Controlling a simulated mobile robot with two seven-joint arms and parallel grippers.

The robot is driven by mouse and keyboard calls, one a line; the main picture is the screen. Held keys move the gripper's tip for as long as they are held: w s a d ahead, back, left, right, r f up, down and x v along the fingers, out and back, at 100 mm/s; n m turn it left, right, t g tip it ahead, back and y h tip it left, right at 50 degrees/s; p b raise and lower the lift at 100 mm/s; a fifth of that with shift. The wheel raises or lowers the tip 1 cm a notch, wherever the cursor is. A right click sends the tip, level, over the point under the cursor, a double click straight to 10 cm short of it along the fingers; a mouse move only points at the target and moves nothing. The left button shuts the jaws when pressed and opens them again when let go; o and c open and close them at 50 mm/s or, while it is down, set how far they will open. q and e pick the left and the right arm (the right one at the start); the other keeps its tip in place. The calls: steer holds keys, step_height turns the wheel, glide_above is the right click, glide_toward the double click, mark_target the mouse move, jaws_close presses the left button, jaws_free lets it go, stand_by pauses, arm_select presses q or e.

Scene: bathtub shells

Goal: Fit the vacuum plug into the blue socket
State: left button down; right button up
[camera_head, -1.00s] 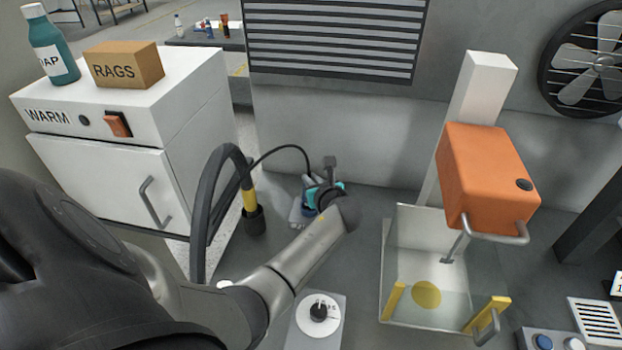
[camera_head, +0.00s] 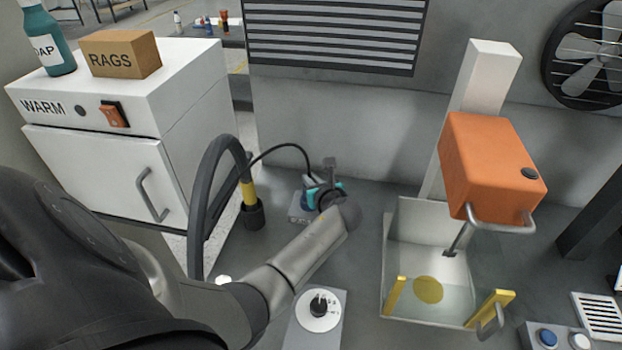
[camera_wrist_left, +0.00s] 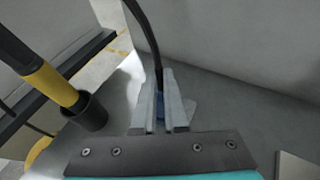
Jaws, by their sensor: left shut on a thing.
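My left gripper (camera_head: 322,183), partly hidden by its own wrist, is low near the floor by the back wall and shut on the vacuum plug. In the left wrist view its two pale fingers (camera_wrist_left: 159,105) close around the end of a black cable (camera_wrist_left: 143,28), where the plug is mostly hidden. The blue socket (camera_wrist_left: 160,104) shows as a small blue patch between and below the fingers. Its grey base (camera_head: 300,207) shows beside the gripper in the head view. I cannot tell whether the plug is inside the socket. My right gripper is not in view.
A black hose with a yellow collar (camera_head: 249,192) stands in a dark cup (camera_head: 252,215) left of the gripper. The white WARM cabinet (camera_head: 105,140) is further left. A dial plate (camera_head: 318,310) is in front.

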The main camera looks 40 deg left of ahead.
arm_select(q)
steer(key=shift+f, duration=0.3)
steer(key=c, duration=0.9)
jaws_free()
steer(key=shift+r, duration=0.1)
steer(key=shift+p+v, duration=1.3)
steer(key=shift+v, duration=6.35)
